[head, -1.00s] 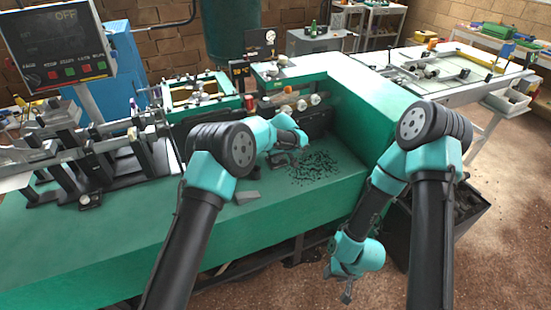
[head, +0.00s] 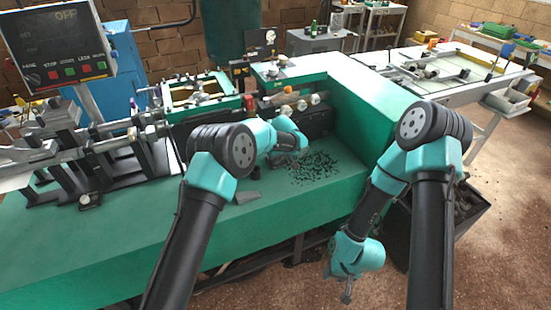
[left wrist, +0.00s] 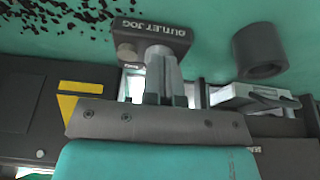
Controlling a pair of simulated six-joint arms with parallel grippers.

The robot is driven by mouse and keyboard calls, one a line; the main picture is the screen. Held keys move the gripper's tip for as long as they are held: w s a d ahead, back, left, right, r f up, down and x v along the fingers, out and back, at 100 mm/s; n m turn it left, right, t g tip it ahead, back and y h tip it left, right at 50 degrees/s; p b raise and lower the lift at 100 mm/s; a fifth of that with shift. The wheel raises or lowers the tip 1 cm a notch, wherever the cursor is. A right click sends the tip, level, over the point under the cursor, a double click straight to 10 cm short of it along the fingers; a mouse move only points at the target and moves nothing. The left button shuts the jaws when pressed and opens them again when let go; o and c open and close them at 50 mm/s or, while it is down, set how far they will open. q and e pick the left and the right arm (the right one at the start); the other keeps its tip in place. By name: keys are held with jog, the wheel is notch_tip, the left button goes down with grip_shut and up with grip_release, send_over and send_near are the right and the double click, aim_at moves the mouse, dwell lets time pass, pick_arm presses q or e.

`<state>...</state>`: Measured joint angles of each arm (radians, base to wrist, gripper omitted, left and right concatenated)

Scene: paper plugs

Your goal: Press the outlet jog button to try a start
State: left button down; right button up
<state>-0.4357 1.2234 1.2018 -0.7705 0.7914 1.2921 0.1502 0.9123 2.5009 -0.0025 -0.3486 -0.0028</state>
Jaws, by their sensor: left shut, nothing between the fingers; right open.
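The outlet jog box (left wrist: 152,32) is a small dark block with "OUTLET JOG" lettering, near the top middle of the left wrist view. It stands on the green machine surface. My left gripper (left wrist: 160,62) is shut and empty, with its fingertips at the front of the box. They cover part of its face, so the button is largely hidden and I cannot tell whether they touch it. In the head view my left gripper (head: 286,160) is low over the green bench, partly hidden by its arm. My right gripper (head: 347,290) hangs open and empty in front of the bench.
Dark scraps (head: 314,168) lie on the bench right of my left gripper. A grey ring-shaped part (left wrist: 260,52) is beside the box. A control panel (head: 60,45) at top left reads "OFF". A dark bin (head: 470,205) stands at the right.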

pick_arm(q)
jog(key=shift+r, duration=1.05)
jog(key=shift+r, duration=1.5)
